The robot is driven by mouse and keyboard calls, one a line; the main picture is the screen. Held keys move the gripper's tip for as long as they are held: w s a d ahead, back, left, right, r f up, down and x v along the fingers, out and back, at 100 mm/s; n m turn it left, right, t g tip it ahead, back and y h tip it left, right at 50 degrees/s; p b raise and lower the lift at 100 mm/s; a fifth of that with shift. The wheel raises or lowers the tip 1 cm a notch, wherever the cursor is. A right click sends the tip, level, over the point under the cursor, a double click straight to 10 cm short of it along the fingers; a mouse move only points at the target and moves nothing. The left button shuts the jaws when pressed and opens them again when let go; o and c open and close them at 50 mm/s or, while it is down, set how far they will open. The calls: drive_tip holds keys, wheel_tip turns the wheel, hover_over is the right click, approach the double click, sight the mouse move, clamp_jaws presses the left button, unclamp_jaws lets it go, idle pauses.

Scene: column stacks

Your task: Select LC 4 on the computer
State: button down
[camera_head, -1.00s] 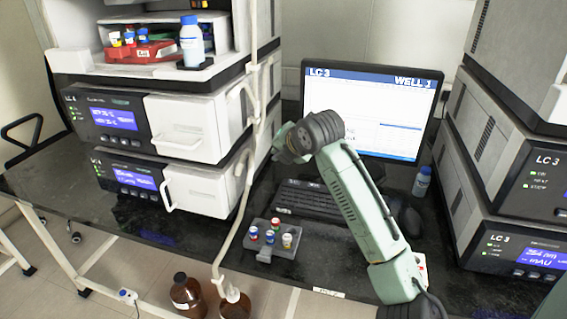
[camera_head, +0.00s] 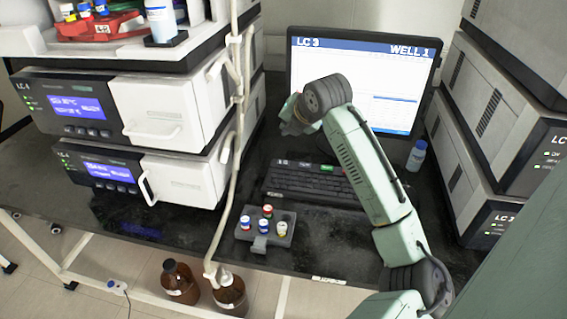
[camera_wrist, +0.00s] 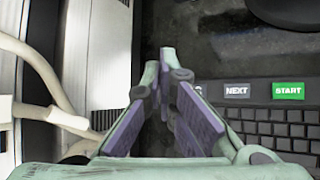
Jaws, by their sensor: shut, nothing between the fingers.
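The computer monitor (camera_head: 395,110) stands at the back and reads "LC 3" at top left and "WELL 1" at top right; my arm covers part of it. The black keyboard (camera_head: 308,184) lies in front of it. In the wrist view a grey-blue NEXT key (camera_wrist: 237,91) and a green START key (camera_wrist: 288,91) show along its top edge. Another label left of NEXT is mostly hidden by a finger. My gripper (camera_wrist: 166,62) is shut and empty, above the bench near the keyboard's left end. In the head view its fingers are largely hidden by my wrist.
White-fronted instrument units (camera_head: 165,110) stand close on the left, with a pale tube (camera_head: 239,110) hanging beside them. More grey units (camera_head: 485,110) stand at right. A vial rack (camera_head: 270,226) sits in front of the keyboard, a small blue-capped bottle (camera_head: 416,156) to its right.

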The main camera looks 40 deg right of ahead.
sight(287, 162)
wheel_tip(287, 162, down, 8)
drive_tip(key=b, duration=0.4)
drive_tip(key=shift+b, duration=0.35)
idle(1.0)
drive_tip(key=shift+f+b, duration=0.4)
drive_tip(key=shift+f+b, duration=0.4)
drive_tip(key=shift+f, duration=0.05)
idle(0.4)
drive_tip(key=shift+r, duration=0.15)
drive_tip(key=shift+r+p, duration=0.45)
drive_tip(key=shift+r, duration=0.3)
drive_tip(key=shift+r+p, duration=1.5)
drive_tip(key=shift+r, duration=1.05)
